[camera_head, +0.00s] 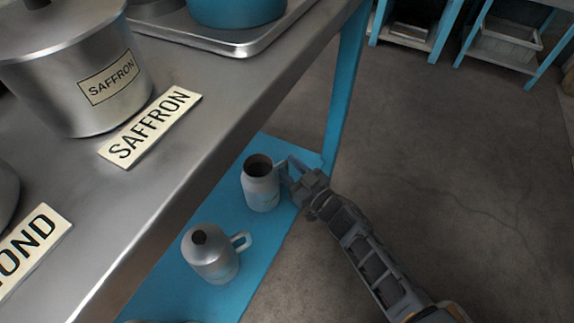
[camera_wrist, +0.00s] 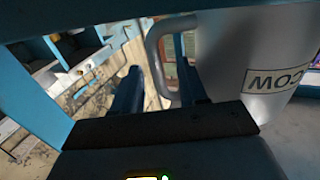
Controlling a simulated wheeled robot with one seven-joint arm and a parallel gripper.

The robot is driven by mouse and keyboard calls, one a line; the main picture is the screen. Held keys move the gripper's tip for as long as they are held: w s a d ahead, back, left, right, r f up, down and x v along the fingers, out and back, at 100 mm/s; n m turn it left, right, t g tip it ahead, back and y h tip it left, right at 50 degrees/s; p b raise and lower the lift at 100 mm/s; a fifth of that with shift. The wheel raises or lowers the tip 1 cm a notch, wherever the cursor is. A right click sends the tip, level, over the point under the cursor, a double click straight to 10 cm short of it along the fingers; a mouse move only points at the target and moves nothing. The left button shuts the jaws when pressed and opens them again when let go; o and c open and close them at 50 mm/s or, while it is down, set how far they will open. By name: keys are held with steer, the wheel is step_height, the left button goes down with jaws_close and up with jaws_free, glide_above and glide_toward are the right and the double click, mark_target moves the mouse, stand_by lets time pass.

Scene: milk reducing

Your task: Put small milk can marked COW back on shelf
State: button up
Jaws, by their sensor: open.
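The milk can marked COW (camera_head: 262,192) is a grey metal can with a dark open top. It stands on the blue lower shelf (camera_head: 262,243) under the metal counter. My gripper (camera_head: 290,172) is at its right side, by the handle. In the wrist view the can (camera_wrist: 250,45) fills the right side, with its COW label upside down. Its handle lies between the open fingers of my gripper (camera_wrist: 162,88), and I see no grip on it. Whether a finger touches the handle I cannot tell.
A second can (camera_head: 212,262) with a handle stands nearer on the same shelf. The counter (camera_head: 215,120) overhangs the shelf and carries a SAFFRON pot (camera_head: 60,85). A blue table leg (camera_head: 343,90) rises just behind the gripper. The floor (camera_head: 470,190) to the right is clear.

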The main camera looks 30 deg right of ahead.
steer(key=p+v, duration=0.3)
steer(key=v, duration=0.8)
steer(key=shift+s, duration=0.2)
steer(key=shift+d, duration=0.1)
steer(key=s+r+h, duration=0.1)
steer(key=s+r, duration=0.2)
steer(key=s, duration=0.4)
steer(key=s+d+r+g+h, duration=0.1)
steer(key=s+r, duration=0.2)
steer(key=s, duration=0.3)
steer(key=s+r+h, duration=0.1)
steer(key=s+r, duration=0.3)
steer(key=s, duration=0.3)
steer(key=s+a+r+m+g, duration=0.1)
steer(key=s+a+r, duration=0.1)
steer(key=s+r, duration=0.3)
steer(key=s+a+r+m+h, duration=0.1)
steer(key=s+r, duration=0.4)
steer(key=r, duration=0.5)
steer(key=shift+s+a+r+m+g, duration=0.25)
steer(key=shift+a+r+m+g, duration=0.05)
steer(key=shift+a+r+g, duration=0.1)
